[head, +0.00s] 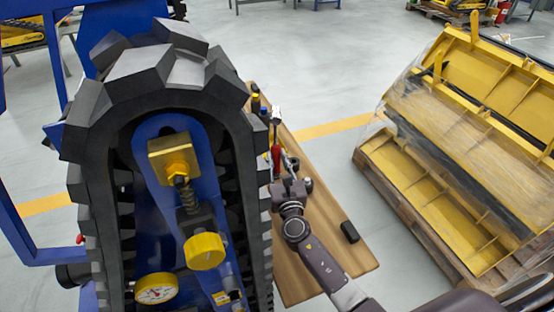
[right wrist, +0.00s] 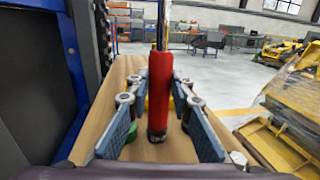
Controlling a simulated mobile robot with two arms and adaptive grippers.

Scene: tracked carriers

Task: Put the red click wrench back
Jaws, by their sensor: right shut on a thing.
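The red click wrench (right wrist: 160,95) shows in the right wrist view with its red handle roughly upright, a dark end at the bottom and a bright metal shaft running out of the top of the picture. My right gripper (right wrist: 160,88) is shut on the red handle, one finger on each side. In the head view the wrench (head: 276,157) shows as a small red strip above my right gripper (head: 287,177), over the wooden table. I cannot tell whether its lower end touches the table. My left gripper is not in view.
A large blue frame with a black rubber track (head: 85,200) stands close on the left and hides part of the wooden table (head: 330,262). Small tools stand along the table's far part. A black block (head: 349,231) lies near its right edge. Wrapped yellow parts (head: 460,120) sit on a pallet at right.

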